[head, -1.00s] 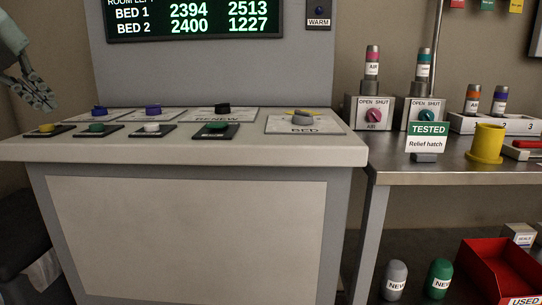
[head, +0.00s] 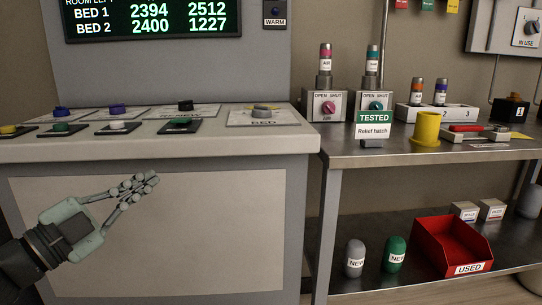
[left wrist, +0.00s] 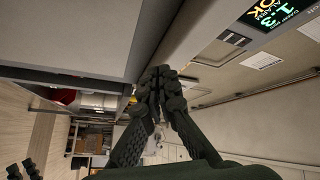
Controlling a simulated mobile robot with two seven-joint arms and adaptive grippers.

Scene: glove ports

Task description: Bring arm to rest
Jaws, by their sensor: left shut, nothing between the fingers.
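My left gripper (head: 150,183) is in front of the pale front panel of the console in the head view. Its arm comes in from the lower left corner, and its fingers point up and to the right. The fingers are shut with nothing between them. They also show closed together in the left wrist view (left wrist: 164,78). Two dark finger-like shapes (left wrist: 22,170) show at the bottom left of the left wrist view. I cannot tell for sure whether they belong to my right gripper, which is not in the head view.
The console top (head: 240,141) with knobs overhangs near the left gripper. A steel bench (head: 400,157) stands to the right, bearing valve boxes, a yellow cup (head: 427,130) and a relief hatch sign (head: 373,125). A red bin (head: 440,250) is on its lower shelf.

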